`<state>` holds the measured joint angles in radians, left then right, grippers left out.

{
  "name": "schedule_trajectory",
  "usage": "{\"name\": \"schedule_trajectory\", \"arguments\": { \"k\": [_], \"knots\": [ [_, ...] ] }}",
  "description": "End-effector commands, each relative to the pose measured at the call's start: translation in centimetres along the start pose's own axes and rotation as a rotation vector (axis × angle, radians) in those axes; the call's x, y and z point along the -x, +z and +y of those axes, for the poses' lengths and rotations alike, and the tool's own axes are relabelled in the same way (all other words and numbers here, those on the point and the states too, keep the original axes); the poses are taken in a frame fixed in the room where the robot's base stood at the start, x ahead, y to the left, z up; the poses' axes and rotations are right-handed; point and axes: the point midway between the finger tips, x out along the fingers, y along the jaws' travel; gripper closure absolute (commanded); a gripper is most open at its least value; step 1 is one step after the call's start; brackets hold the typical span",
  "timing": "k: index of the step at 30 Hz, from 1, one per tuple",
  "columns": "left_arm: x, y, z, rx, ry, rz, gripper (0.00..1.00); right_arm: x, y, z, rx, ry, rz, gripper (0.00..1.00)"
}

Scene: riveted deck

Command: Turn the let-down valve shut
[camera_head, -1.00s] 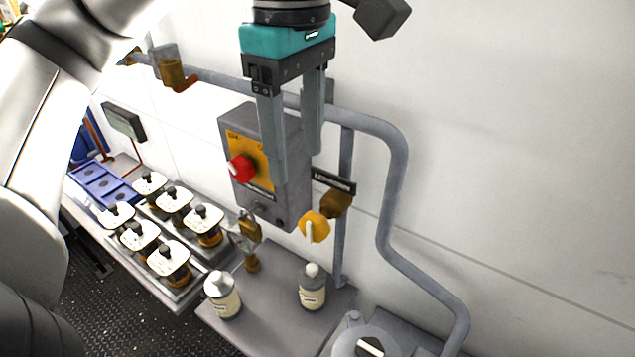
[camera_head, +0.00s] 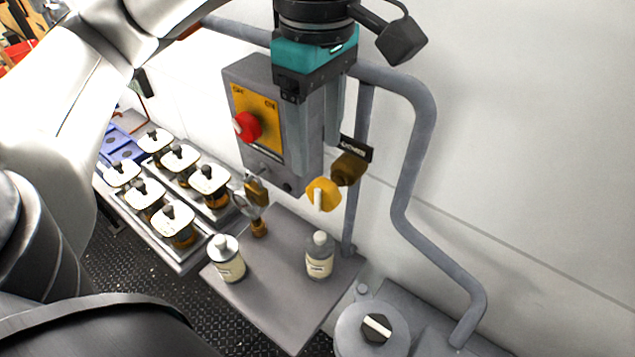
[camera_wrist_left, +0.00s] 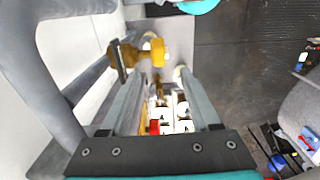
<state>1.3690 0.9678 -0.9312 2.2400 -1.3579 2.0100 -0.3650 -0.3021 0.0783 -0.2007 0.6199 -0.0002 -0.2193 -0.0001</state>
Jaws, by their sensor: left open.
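The valve has a brass body (camera_head: 349,168) and a yellow handle (camera_head: 323,194) with a pale bar on it. A dark label plate (camera_head: 357,149) stands beside it; its text is too small to read. My left gripper (camera_head: 320,160) points down just above the yellow handle, its fingers apart and empty, partly in front of the grey switch box. In the left wrist view the yellow handle (camera_wrist_left: 158,52) and brass body (camera_wrist_left: 129,54) lie beyond the fingertips (camera_wrist_left: 156,76), not between them. My right gripper is not in view.
The switch box (camera_head: 257,75) carries a red knob (camera_head: 247,126). A grey pipe (camera_head: 412,150) bends down at the right. Two bottles (camera_head: 227,262) (camera_head: 320,256) stand on the shelf (camera_head: 268,290) below. Several white-lidded jars (camera_head: 173,222) sit at the left.

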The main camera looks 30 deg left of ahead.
Motion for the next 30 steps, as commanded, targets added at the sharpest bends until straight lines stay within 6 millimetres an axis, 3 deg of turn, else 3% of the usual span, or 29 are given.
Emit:
{"name": "schedule_trajectory", "arguments": {
  "k": [9, 15, 30],
  "knots": [
    [-4.5, 0.1, -0.1, -0.003, -0.005, -0.001, 0.38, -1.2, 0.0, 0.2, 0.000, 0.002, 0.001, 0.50],
    [-6.4, 0.1, -0.1, -0.002, -0.003, -0.001, 0.38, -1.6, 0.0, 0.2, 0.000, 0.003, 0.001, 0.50],
    [-7.2, 0.0, 0.0, -0.002, 0.000, 0.000, 0.39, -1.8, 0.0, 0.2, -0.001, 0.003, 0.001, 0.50]
  ]
}}
